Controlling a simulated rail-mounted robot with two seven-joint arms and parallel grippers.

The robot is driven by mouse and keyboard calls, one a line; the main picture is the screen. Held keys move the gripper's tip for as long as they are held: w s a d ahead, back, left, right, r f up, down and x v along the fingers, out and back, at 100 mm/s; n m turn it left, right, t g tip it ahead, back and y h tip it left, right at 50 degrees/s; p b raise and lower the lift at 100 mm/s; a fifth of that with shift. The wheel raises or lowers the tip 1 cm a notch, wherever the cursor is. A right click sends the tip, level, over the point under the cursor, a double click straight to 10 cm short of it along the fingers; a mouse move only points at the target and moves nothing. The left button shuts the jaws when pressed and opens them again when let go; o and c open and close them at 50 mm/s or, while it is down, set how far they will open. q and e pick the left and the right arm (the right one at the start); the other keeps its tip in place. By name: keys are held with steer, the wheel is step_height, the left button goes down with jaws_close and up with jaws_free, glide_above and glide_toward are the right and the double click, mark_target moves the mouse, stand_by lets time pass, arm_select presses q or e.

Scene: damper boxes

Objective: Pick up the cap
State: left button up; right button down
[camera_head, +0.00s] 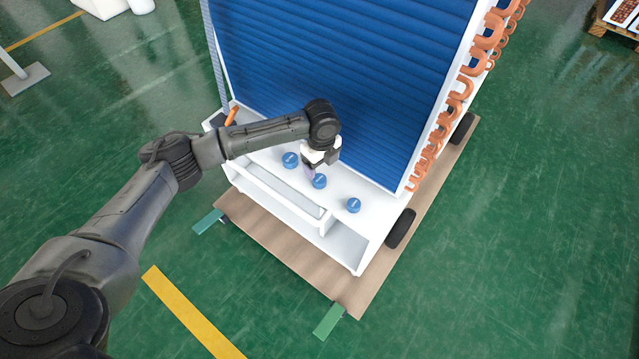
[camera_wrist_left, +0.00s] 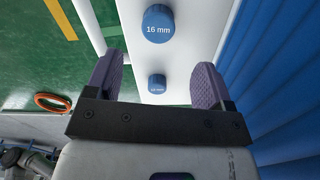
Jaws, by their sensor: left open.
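Three blue round caps stand in a row on the white shelf (camera_head: 335,190) in front of the blue finned panel: a left cap (camera_head: 290,160), a middle cap (camera_head: 319,181) and a right cap (camera_head: 354,205). My left gripper (camera_head: 311,172) is over the shelf, close to the left and middle caps. In the left wrist view, its two purple fingers are apart and nothing is held between them. There, a cap marked "16 mm" (camera_wrist_left: 158,24) lies beyond the fingertips, and a smaller-looking cap (camera_wrist_left: 157,84) shows between the fingers. My right gripper is not in view.
The tall blue finned panel (camera_head: 340,70) rises right behind the caps. Orange-copper bent tubes (camera_head: 455,100) line its right side. An open white compartment (camera_head: 280,195) lies in front of the shelf. A brown board (camera_head: 300,265) is under the unit, on green floor.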

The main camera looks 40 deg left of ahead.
mark_target(319, 179)
arm_select(q)
step_height(319, 179, down, 3)
steer(key=shift+r+b, duration=0.1)
steer(key=shift+b, duration=0.3)
steer(key=f+b, duration=0.2)
steer(key=f, duration=0.1)
steer(key=f+b, duration=0.2)
steer(key=shift+s+a, duration=0.15)
steer(key=shift+a, duration=0.1)
steer(key=shift+c, duration=0.3)
steer(key=c, duration=0.9)
